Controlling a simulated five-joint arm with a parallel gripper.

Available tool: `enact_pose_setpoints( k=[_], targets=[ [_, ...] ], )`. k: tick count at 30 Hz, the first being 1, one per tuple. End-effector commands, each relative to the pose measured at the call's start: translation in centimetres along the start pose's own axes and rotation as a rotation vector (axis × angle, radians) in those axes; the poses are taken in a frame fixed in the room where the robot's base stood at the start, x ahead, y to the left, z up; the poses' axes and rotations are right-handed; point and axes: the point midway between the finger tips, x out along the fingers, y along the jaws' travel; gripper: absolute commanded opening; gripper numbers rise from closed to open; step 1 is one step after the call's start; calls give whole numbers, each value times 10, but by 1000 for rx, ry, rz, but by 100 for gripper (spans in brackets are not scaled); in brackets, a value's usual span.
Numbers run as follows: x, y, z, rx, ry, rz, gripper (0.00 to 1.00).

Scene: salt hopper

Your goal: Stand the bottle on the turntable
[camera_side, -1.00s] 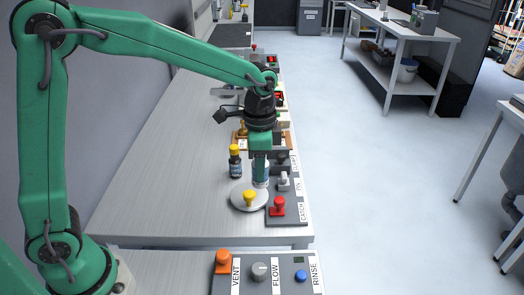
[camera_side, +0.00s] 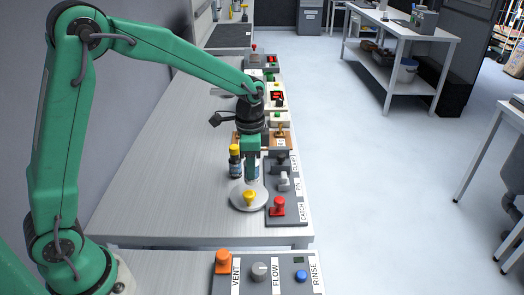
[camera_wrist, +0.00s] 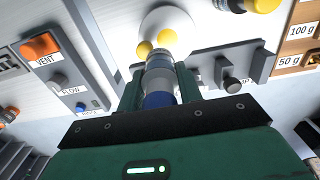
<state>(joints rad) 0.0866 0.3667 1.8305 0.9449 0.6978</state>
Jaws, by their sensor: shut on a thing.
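My gripper (camera_side: 251,180) is shut on a clear, blue-banded bottle (camera_wrist: 159,84), which sits between the two fingers in the wrist view. In the side view the fingers largely hide the bottle. The turntable (camera_side: 236,195) is a round white disc on the bench with a yellow knob-like piece (camera_side: 249,198) on it. The gripper is over the far part of the disc in the side view. The wrist view shows the white disc (camera_wrist: 182,22) past the bottle's end, with two yellow rounded shapes there. I cannot tell whether bottle and disc touch.
A dark bottle with a yellow cap (camera_side: 235,162) stands just behind the turntable. A grey panel with a red knob (camera_side: 277,207) and levers lies close on the right. Labelled weights (camera_wrist: 303,31) lie beyond. The left of the bench is clear.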

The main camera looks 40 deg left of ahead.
Motion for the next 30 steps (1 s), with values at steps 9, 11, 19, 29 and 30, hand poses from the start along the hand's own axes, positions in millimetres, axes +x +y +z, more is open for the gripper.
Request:
enact_pose_setpoints(
  k=[9, 11, 19, 29, 30],
  targets=[
    [21, -35, 8, -1, 0, 0, 11],
    [22, -36, 8, -1, 1, -1, 11],
    [28, -36, 8, 0, 0, 0, 11],
    [60, -36, 9, 0, -1, 1, 11],
    [62, -36, 8, 0, 0, 0, 11]
  ],
)
